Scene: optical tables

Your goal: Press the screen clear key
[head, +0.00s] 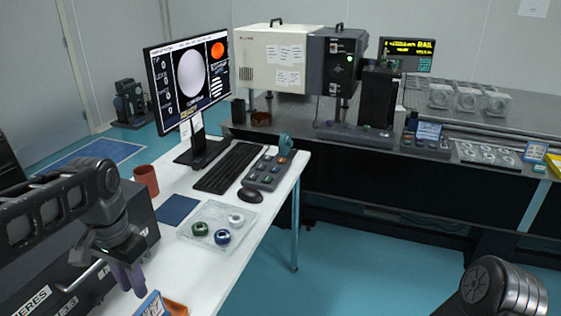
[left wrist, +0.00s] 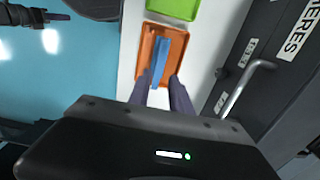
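A grey keypad (head: 268,170) with several coloured keys lies on the white desk, right of the black keyboard. Another small key panel (head: 427,145) stands on the far optical table. The key labels are too small to read, so I cannot tell which key is screen clear. The monitor (head: 188,80) is lit and shows a pale disc and an orange disc. My left gripper (head: 128,278) points down over the near desk, far from the keypad. Its fingers (left wrist: 164,88) are apart, above an orange tray (left wrist: 150,45) holding a blue piece (left wrist: 160,60). Of my right arm only dark parts show.
A mouse (head: 250,195), a clear tray of rings (head: 217,224), a blue pad (head: 178,209) and a brown cup (head: 146,180) are on the desk. A dark case (head: 70,265) stands at left. A green tray (left wrist: 172,9) is beside the orange one.

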